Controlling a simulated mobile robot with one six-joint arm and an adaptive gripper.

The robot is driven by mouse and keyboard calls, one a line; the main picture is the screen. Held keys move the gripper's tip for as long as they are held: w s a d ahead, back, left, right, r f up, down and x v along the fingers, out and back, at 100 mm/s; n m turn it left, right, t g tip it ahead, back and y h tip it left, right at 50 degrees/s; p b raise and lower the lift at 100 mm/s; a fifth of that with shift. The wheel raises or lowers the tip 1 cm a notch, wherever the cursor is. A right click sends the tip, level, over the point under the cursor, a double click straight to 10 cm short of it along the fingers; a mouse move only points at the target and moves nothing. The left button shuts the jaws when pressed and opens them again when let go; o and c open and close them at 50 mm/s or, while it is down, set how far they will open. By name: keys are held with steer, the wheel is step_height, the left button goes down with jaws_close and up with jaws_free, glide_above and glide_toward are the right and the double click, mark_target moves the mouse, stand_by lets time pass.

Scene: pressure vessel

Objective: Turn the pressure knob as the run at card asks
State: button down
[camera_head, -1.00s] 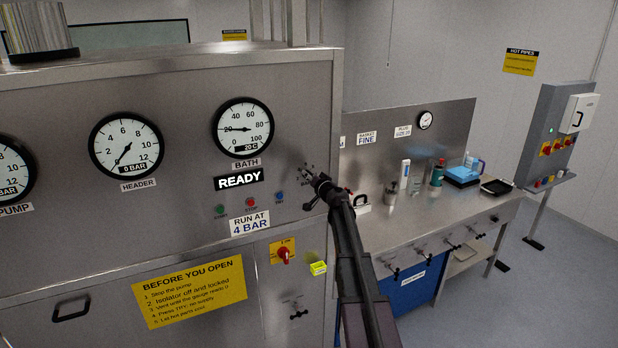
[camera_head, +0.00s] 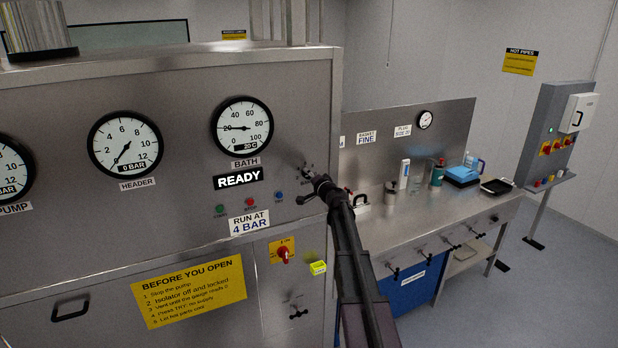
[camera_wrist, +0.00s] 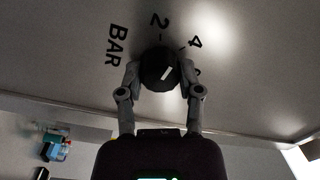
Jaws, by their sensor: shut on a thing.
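The black round pressure knob (camera_wrist: 154,70) sits on the steel panel in the wrist view, with a white pointer line slanting up and right, roughly towards the 4 mark. Printed marks 2 (camera_wrist: 159,20), 4 (camera_wrist: 195,42) and BAR surround it; another mark is partly hidden by a finger. My gripper (camera_wrist: 158,82) is shut on the knob, one finger on each side. In the head view my gripper (camera_head: 312,190) is at the panel's right edge and hides the knob. The card (camera_head: 249,223) reads RUN AT 4 BAR.
The header gauge (camera_head: 125,144) reads 0 BAR and the bath gauge (camera_head: 242,127) 20 C. A READY display (camera_head: 240,180) is lit. Small buttons, a red isolator switch (camera_head: 283,255) and a yellow padlock-like block (camera_head: 318,267) lie near my arm. A bench (camera_head: 440,232) stands right.

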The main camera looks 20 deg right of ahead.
steer(key=m, duration=0.5)
steer(key=shift+m, duration=0.4)
steer(key=shift+c, duration=1.3)
jaws_free()
steer(key=shift+w, duration=0.1)
steer(key=shift+n, duration=0.5)
